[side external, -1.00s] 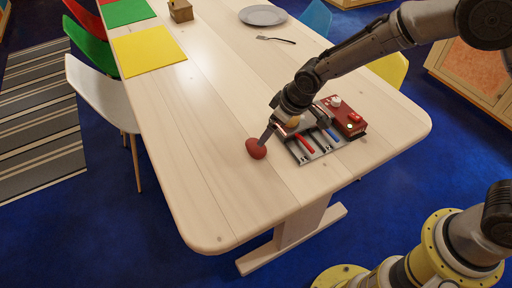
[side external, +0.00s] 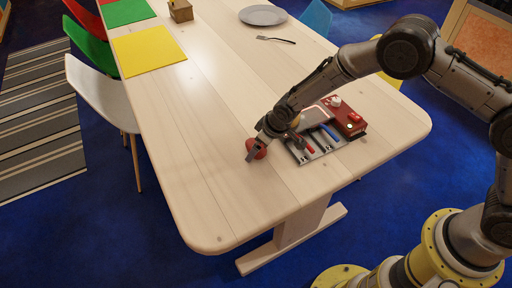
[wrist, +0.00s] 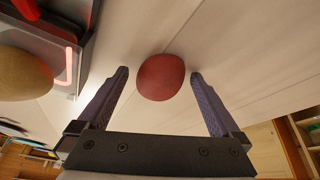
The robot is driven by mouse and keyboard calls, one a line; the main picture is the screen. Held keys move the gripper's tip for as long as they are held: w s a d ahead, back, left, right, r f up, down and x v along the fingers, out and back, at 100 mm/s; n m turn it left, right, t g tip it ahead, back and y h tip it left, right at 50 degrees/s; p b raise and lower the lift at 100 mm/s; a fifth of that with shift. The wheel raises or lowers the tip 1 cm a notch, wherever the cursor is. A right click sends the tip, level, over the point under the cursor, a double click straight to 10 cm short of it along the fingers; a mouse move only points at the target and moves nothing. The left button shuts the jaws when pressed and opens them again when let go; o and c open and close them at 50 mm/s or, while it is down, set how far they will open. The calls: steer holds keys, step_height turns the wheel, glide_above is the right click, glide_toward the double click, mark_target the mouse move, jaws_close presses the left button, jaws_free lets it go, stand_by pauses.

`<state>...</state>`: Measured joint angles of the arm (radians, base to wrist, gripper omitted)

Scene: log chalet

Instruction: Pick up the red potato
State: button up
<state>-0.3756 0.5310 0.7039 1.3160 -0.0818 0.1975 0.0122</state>
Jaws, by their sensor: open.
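The red potato (side external: 257,149) lies on the light wooden table, just left of the grey tray. In the wrist view the red potato (wrist: 161,77) sits between and slightly beyond the tips of my gripper (wrist: 160,78). The two dark fingers are spread apart with a visible gap on each side of it. In the side view my gripper (side external: 257,147) is low over the table at the potato and partly covers it.
The grey tray (side external: 318,153) with red- and blue-handled tools and a red box (side external: 343,117) stand right of the potato. A brown rounded thing (wrist: 22,74) lies on the tray side in the wrist view. The table (side external: 205,190) is clear to the left and front.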

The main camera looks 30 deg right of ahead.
steer(key=c, duration=1.4)
steer(key=shift+c, duration=0.2)
